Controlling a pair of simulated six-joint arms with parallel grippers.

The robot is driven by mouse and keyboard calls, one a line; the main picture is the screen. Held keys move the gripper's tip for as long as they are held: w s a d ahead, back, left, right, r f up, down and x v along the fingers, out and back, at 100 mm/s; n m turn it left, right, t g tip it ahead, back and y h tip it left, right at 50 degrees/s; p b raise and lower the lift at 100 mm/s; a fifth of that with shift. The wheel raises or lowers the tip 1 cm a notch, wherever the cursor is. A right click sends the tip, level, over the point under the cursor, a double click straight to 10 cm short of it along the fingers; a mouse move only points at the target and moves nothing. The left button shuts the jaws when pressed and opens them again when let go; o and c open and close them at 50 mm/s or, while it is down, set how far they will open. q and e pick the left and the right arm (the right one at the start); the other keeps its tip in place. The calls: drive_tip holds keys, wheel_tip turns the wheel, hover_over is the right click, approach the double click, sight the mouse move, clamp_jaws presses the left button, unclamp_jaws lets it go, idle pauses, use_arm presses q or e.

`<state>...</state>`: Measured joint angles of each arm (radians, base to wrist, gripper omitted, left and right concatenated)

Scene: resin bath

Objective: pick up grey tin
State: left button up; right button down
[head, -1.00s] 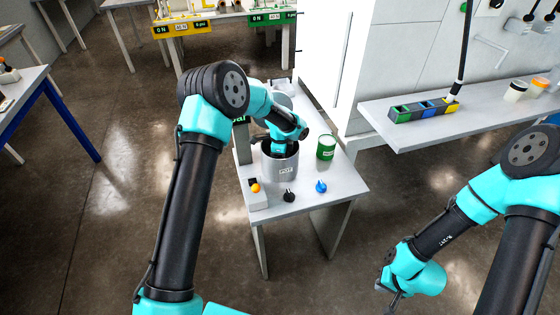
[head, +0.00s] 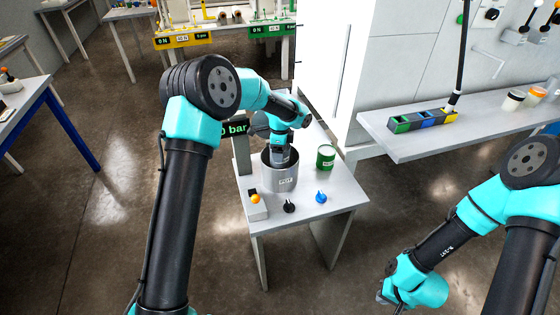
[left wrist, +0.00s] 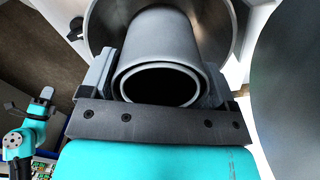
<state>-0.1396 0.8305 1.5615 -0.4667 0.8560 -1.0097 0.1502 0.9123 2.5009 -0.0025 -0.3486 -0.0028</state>
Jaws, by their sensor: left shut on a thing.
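The grey tin (left wrist: 162,32) shows in the left wrist view as a grey cylinder with a dark open end facing the camera. My left gripper (left wrist: 160,62) is shut on it, with one finger on each side. In the head view my left gripper (head: 279,152) is at the mouth of the metal pot (head: 283,183). The pot's wall also shows behind the tin in the left wrist view (left wrist: 225,25). The tin's far end is hidden. My right gripper (head: 393,297) is low at the right, away from the bench, its finger opening unclear.
A green tin (head: 326,157) stands right of the pot on the small bench (head: 345,190). A black knob (head: 289,206), a blue knob (head: 321,197) and an orange button (head: 255,198) are at its front. A wall shelf (head: 470,135) is at the right.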

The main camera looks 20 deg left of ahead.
use_arm(q)
wheel_tip(320, 180, up, 9)
drive_tip(key=shift+r, duration=0.15)
idle(0.6)
